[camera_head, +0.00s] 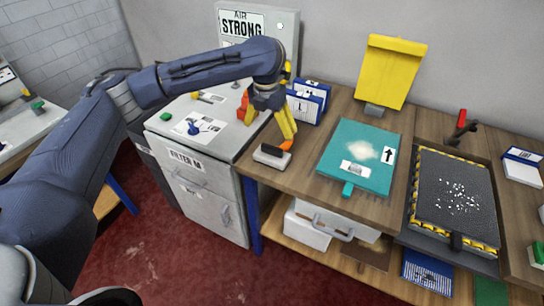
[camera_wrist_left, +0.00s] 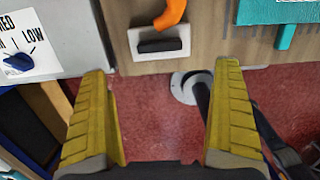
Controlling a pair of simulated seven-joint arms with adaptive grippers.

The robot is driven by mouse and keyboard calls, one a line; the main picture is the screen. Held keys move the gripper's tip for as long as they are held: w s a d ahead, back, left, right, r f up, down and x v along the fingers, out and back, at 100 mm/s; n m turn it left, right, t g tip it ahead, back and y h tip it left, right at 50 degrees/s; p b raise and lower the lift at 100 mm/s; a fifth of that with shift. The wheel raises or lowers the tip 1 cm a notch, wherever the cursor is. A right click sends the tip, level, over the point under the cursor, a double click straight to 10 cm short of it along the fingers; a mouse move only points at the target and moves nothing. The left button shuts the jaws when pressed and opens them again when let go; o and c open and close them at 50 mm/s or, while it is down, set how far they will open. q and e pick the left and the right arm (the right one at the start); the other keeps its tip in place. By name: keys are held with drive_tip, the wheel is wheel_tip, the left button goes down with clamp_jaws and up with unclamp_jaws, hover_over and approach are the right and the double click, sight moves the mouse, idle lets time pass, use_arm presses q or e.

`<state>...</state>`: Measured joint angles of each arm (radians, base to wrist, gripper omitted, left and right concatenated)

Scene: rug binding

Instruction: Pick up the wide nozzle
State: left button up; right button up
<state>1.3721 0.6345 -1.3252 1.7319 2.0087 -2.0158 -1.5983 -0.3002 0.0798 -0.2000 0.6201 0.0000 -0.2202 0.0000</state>
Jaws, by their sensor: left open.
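What looks like the wide nozzle is a pale block with a dark top (camera_head: 271,156) and an orange curved neck, lying near the front left edge of the wooden bench. In the left wrist view, the nozzle (camera_wrist_left: 174,33) shows at the top centre, its orange neck cut off by the frame edge. My left gripper (camera_head: 288,124) has yellow fingers and points down close to the nozzle. In the left wrist view, its fingers are spread wide with nothing between them, and the nozzle appears ahead of the gap. My right gripper is not in view.
A grey cabinet (camera_head: 215,190) with a blue knob (camera_head: 193,128) adjoins the bench on the left. A teal board (camera_head: 340,140) with a pale powder patch lies right of the nozzle. Blue-and-white boxes (camera_head: 308,100) stand behind. A dark tray (camera_head: 450,185) is farther right.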

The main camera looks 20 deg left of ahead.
sight(272, 147)
use_arm(q)
drive_tip(key=shift+w+d+f, duration=0.1)
drive_tip(key=shift+w+f, duration=0.15)
drive_tip(key=shift+f, duration=1.55)
drive_tip(key=shift+w+a+f, duration=0.1)
drive_tip(key=shift+w+f, duration=0.2)
drive_tip(key=shift+f, duration=1.45)
drive_tip(key=shift+w+d+f, duration=0.1)
drive_tip(key=shift+w+f, duration=0.15)
drive_tip(key=shift+f, duration=1.55)
drive_tip(key=shift+c, duration=0.5)
drive_tip(key=c, duration=1.6)
drive_tip(key=shift+o, duration=0.2)
